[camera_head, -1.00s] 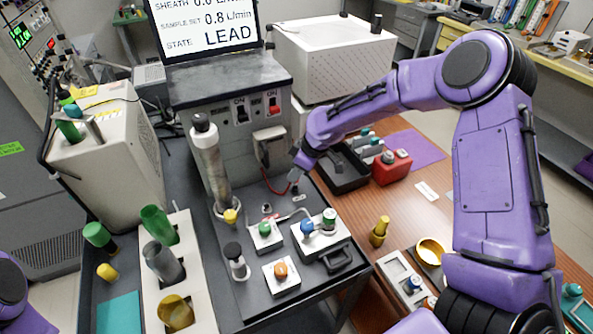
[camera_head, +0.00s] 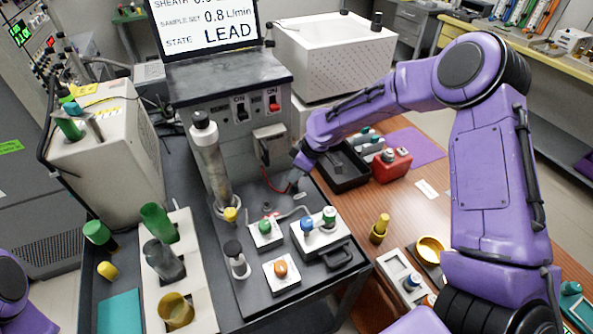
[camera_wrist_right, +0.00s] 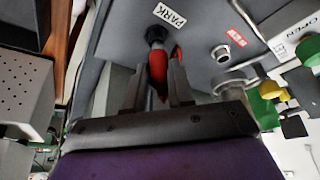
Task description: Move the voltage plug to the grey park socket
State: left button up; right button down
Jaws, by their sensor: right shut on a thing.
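The red voltage plug (camera_wrist_right: 158,72) is between the fingers of my right gripper (camera_wrist_right: 157,92) in the right wrist view. The gripper is shut on it. The plug's far end meets a dark round fitting (camera_wrist_right: 155,34) just below the white PARK label (camera_wrist_right: 169,17); I cannot tell whether it is seated. In the head view my right gripper (camera_head: 295,183) is low over the grey bench top, beside the PARK label (camera_head: 299,196), and hides most of the plug. A red lead (camera_head: 268,182) runs to it. My left gripper is out of view.
A bare metal socket (camera_wrist_right: 221,53) lies beside a red label (camera_wrist_right: 236,35). Boxes with a green knob (camera_head: 265,226), blue knob (camera_head: 307,224) and orange knob (camera_head: 281,268) stand in front. A tall cylinder (camera_head: 211,165) stands left; a black tray (camera_head: 345,170) lies right.

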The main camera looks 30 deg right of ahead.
jog(key=shift+f+b, duration=0.4)
jog(key=shift+f, duration=0.55)
jog(key=c, duration=0.9)
grip_release()
jog(key=b+v, duration=0.1)
jog(key=v, duration=0.9)
jog(key=shift+d+r, duration=0.1)
jog(key=shift+r, duration=0.1)
jog(key=shift+s+f, duration=0.1)
